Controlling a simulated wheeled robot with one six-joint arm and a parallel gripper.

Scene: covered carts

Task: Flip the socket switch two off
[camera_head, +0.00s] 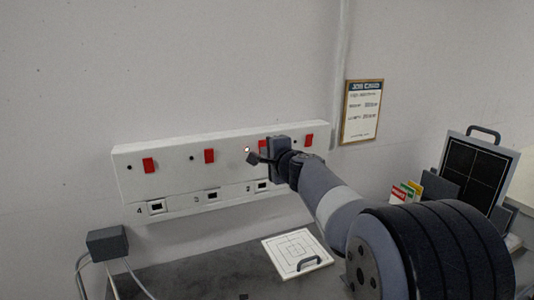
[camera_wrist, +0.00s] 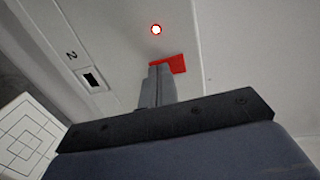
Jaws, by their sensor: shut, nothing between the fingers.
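A white socket strip (camera_head: 225,148) is mounted along the wall and carries several red switches. Socket two (camera_head: 262,185) shows in the wrist view beside its printed 2 (camera_wrist: 93,79). Its red switch (camera_head: 263,144) is partly hidden by my gripper (camera_head: 254,158) in the head view. In the wrist view, the closed fingertips (camera_wrist: 159,67) overlap the left part of that red switch (camera_wrist: 178,65); I cannot tell whether they touch it. The small lamp (camera_wrist: 156,29) by the switch glows, also in the head view (camera_head: 247,149). The fingers are shut and empty.
Other red switches sit left (camera_head: 209,156) and right (camera_head: 309,140) of switch two. A white square panel with a handle (camera_head: 296,254) lies on the dark cart top below. A grey box with cables (camera_head: 107,242) is at left. A job card (camera_head: 361,112) hangs at right.

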